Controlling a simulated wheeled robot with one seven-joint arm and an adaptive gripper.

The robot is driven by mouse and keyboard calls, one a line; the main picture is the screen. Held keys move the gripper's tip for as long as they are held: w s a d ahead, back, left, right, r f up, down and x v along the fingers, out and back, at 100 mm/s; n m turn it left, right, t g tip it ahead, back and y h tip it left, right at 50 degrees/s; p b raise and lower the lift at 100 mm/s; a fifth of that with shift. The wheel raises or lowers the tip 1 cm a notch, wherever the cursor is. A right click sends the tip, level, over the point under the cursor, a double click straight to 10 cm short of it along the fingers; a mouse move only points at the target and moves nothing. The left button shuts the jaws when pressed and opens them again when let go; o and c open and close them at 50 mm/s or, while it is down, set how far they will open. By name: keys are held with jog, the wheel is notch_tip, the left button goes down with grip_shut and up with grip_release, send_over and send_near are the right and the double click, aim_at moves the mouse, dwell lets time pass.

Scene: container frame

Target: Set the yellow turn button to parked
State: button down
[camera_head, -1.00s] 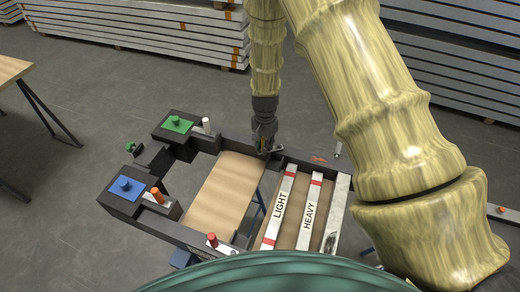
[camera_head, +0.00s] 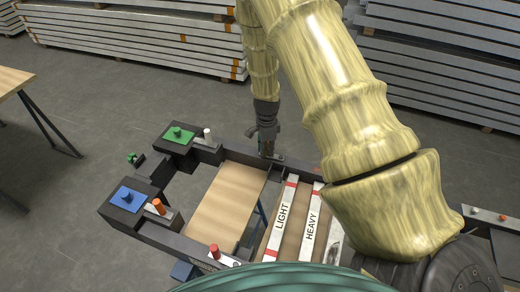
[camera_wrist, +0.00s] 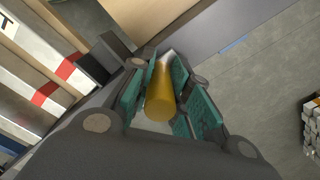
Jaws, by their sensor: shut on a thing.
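The yellow turn button (camera_wrist: 160,102) shows in the wrist view as a yellow upright cylinder with a pale far end. It stands between the teal finger pads of my gripper (camera_wrist: 157,95), which is shut on it. In the head view my gripper (camera_head: 268,152) points down at the back beam of the dark container frame (camera_head: 232,157). The button is hidden there by my gripper. I cannot read its parked mark in either view.
White bars marked LIGHT (camera_head: 281,222) and HEAVY (camera_head: 310,225) lie on the frame's right side. Stacked beams (camera_head: 130,40) stand behind.

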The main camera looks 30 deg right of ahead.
dwell(0.4)
jog(key=c, duration=1.3)
grip_release()
jog(key=shift+d, duration=0.1)
notch_tip(320, 180, up, 12)
